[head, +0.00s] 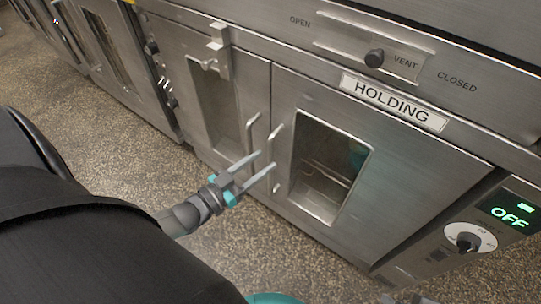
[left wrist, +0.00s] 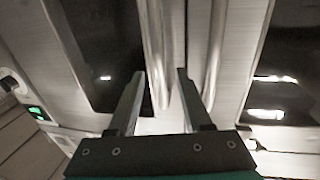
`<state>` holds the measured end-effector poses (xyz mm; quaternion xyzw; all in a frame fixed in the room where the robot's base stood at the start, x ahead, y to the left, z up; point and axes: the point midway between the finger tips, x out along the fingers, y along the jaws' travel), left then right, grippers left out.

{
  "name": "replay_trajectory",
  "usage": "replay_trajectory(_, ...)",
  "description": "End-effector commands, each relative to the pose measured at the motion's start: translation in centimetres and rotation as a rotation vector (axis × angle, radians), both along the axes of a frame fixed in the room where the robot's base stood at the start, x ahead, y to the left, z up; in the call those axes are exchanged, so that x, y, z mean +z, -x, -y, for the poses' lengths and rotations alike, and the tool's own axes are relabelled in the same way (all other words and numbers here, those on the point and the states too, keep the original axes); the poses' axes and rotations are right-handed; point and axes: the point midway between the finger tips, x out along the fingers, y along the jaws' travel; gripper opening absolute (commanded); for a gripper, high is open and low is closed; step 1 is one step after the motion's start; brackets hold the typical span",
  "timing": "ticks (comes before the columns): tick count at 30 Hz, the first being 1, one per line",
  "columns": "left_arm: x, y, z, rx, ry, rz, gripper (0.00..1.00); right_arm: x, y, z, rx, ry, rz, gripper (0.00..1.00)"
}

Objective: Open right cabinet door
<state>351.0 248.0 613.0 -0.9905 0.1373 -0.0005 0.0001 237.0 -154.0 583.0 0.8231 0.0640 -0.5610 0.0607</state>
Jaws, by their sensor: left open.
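The right cabinet door (head: 400,150) is steel with a dark window and looks shut. Its vertical bar handle (head: 274,146) is near its left edge. The left cabinet door (head: 195,95) beside it also looks shut, with its own handle (head: 252,134) close by. My left gripper (head: 265,161) is open in front of the two handles. In the left wrist view, the right door's handle (left wrist: 154,50) appears between the open fingers, and the left door's handle (left wrist: 216,50) lies right of them. I cannot tell whether the fingers touch a handle. My right gripper is not clearly in view.
A HOLDING label (head: 394,101) and a vent slider knob (head: 374,59) are above the right door. A control panel with a dial (head: 470,238) and a green OFF display (head: 509,217) is at the lower right. Speckled floor (head: 110,155) is free in front.

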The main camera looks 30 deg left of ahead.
Motion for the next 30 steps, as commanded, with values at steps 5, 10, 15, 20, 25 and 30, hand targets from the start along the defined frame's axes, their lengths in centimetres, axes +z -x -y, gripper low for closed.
replay_trajectory(5, -0.1, -2.3, 0.6, 0.001, 0.001, 0.002, 0.50, 1.5, 0.0, 0.0, -0.001, -0.003, 0.024, 0.50)
replay_trajectory(10, -0.1, -3.3, 0.9, 0.001, 0.001, 0.000, 0.50, 2.4, 0.1, 0.0, -0.001, -0.004, 0.036, 0.50)
replay_trajectory(15, 0.0, -3.7, 1.0, 0.001, 0.001, -0.001, 0.50, 2.8, 0.1, 0.0, -0.001, -0.005, 0.040, 0.50)
replay_trajectory(20, 0.0, -3.7, 1.0, 0.001, 0.001, -0.001, 0.50, 2.8, 0.1, 0.0, -0.001, -0.005, 0.040, 0.50)
replay_trajectory(25, 0.0, -3.7, 1.0, 0.001, 0.001, -0.001, 0.35, 2.8, 0.1, 0.1, -0.001, -0.005, 0.040, 0.50)
replay_trajectory(30, 0.0, -3.6, 1.0, 0.001, 0.001, -0.001, 0.16, 2.8, 0.1, 0.1, -0.001, -0.005, 0.041, 0.50)
